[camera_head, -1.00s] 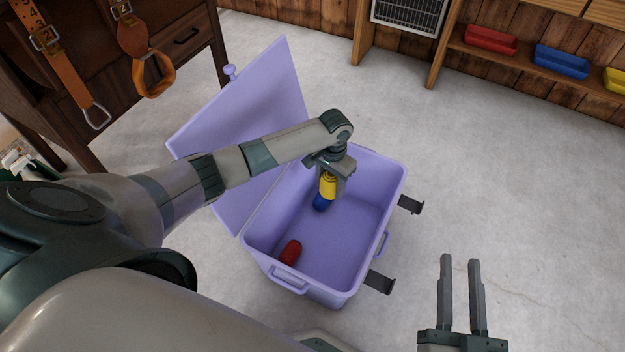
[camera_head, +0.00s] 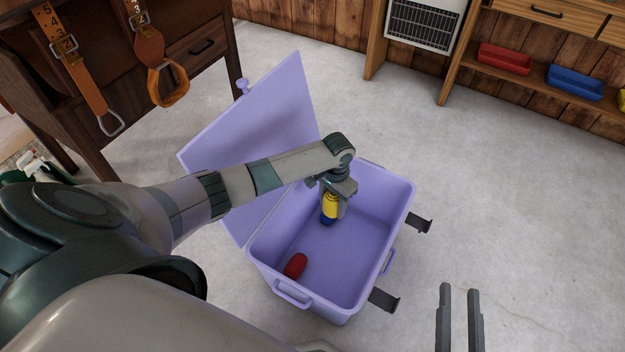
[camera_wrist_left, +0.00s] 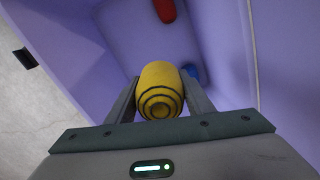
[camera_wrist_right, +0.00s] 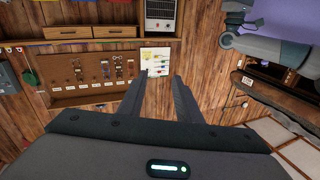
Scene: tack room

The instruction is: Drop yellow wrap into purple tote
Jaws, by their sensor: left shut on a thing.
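The yellow wrap (camera_head: 331,203) is a small roll, held inside the open purple tote (camera_head: 349,240) near its back left. My left gripper (camera_head: 335,200) is shut on it, reaching down over the rim; the left wrist view shows the wrap (camera_wrist_left: 160,90) end-on between the fingers. A blue wrap (camera_head: 327,221) shows just below the yellow one, mostly hidden by it. A red wrap (camera_head: 295,265) lies on the tote floor at the front left. My right gripper (camera_head: 460,318) is open and empty, right of the tote.
The tote's lid (camera_head: 255,130) stands open on the left. Black latches (camera_head: 384,299) stick out on the right side. A wooden desk with straps (camera_head: 110,60) stands at the back left. Red (camera_head: 505,58) and blue (camera_head: 574,82) bins sit on a shelf. The floor at right is clear.

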